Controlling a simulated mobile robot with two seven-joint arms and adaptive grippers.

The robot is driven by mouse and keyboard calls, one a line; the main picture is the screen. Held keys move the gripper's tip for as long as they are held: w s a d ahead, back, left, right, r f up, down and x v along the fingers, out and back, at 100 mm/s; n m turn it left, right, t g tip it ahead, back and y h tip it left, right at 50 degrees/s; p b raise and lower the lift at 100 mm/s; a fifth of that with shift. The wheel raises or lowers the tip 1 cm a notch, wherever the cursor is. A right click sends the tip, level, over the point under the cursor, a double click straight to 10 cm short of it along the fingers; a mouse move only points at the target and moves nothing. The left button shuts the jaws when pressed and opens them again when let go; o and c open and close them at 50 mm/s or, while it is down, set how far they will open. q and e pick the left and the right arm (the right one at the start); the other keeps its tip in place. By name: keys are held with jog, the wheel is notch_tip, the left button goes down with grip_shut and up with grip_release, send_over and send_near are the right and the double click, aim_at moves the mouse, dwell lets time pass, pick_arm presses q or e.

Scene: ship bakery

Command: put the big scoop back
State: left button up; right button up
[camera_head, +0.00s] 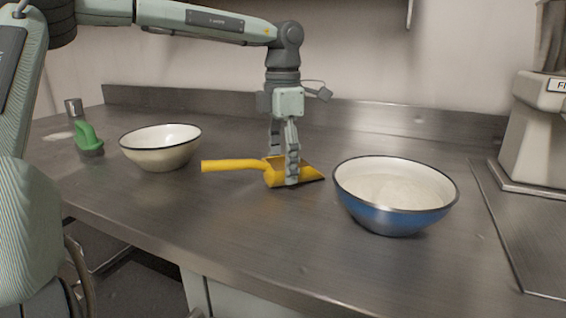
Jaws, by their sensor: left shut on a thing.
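The big scoop (236,165) is yellow, with its handle pointing left and its pointed tip to the right. It lies at or just above the steel counter between two bowls; I cannot tell whether it touches the counter. My left gripper (285,178) points straight down and is shut on the scoop's body, its fingers hiding part of it. A blue bowl (395,217) with a white inside and pale contents stands right of the scoop. A cream bowl (160,155) with a dark rim stands to the left. My right gripper is not in view.
A green-handled tool (88,138) and a small grey cylinder (74,108) stand at the far left of the counter (250,225). A pale machine (535,140) stands at the right. A raised steel backsplash (420,120) runs along the wall. The counter's front middle is clear.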

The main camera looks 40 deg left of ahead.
pick_arm(q)
jog(key=shift+f, duration=0.25)
jog(key=o, duration=1.4)
jog(key=shift+c, duration=0.2)
jog(key=shift+r, duration=0.1)
